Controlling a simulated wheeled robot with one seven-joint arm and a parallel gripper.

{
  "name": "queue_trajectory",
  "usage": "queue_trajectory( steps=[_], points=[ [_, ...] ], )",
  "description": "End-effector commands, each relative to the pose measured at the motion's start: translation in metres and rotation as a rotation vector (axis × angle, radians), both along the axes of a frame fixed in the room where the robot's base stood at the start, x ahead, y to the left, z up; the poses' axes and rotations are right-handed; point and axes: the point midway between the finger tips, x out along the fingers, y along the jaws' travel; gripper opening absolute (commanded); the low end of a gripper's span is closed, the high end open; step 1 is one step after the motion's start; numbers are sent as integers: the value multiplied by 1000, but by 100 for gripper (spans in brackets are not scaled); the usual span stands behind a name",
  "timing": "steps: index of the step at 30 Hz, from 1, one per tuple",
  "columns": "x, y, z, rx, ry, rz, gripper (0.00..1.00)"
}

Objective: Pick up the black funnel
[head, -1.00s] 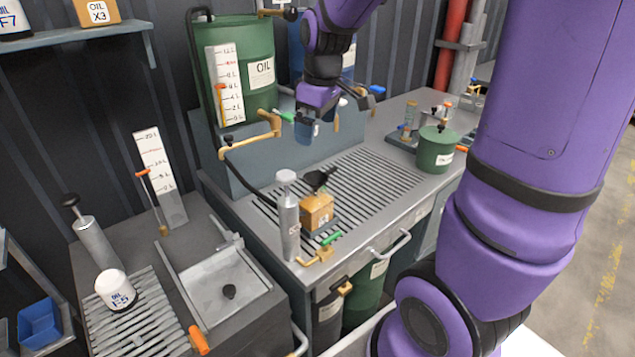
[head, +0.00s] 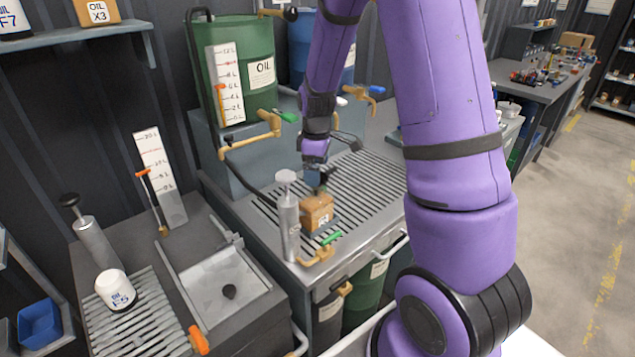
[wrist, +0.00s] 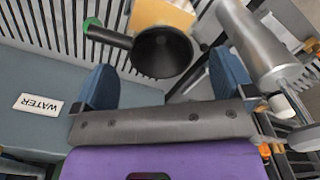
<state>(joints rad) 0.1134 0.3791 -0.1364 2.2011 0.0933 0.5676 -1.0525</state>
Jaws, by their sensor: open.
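The black funnel (wrist: 160,52) shows in the wrist view with its round mouth toward the camera and a dark arm reaching left. It is just ahead of my gripper (wrist: 165,76), roughly between the two blue fingers. The fingers are spread and neither appears closed on it. In the head view my gripper (head: 315,172) points down just above and behind the orange-brown box (head: 316,214) on the grated bench. It hides most of the funnel there, and I cannot tell whether it touches it.
A grey metal cylinder (head: 289,222) stands close left of the box and also shows in the wrist view (wrist: 262,42). A brass tap with a green handle (head: 328,242) is at the bench front. Green (head: 240,70) and blue drums stand behind. The grate's right side looks clear.

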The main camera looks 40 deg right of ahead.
Motion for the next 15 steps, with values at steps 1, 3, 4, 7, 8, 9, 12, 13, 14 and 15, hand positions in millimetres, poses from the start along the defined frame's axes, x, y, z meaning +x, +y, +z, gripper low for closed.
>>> queue_trajectory(
  steps=[1,3,4,7,8,9,12,13,14,15],
  points=[
    [0,0,-3,0,0,0,100],
    [0,0,-6,0,0,-1,100],
    [0,1,-8,0,0,-1,100],
    [2,3,-19,1,2,-2,100],
    [2,3,-23,0,3,-2,100],
    [3,4,-28,0,3,-1,100],
    [4,5,-42,0,3,-2,100],
    [4,5,-45,1,2,-2,100],
    [5,5,-48,0,1,-2,100],
    [5,5,-51,0,1,-2,100]
  ],
)
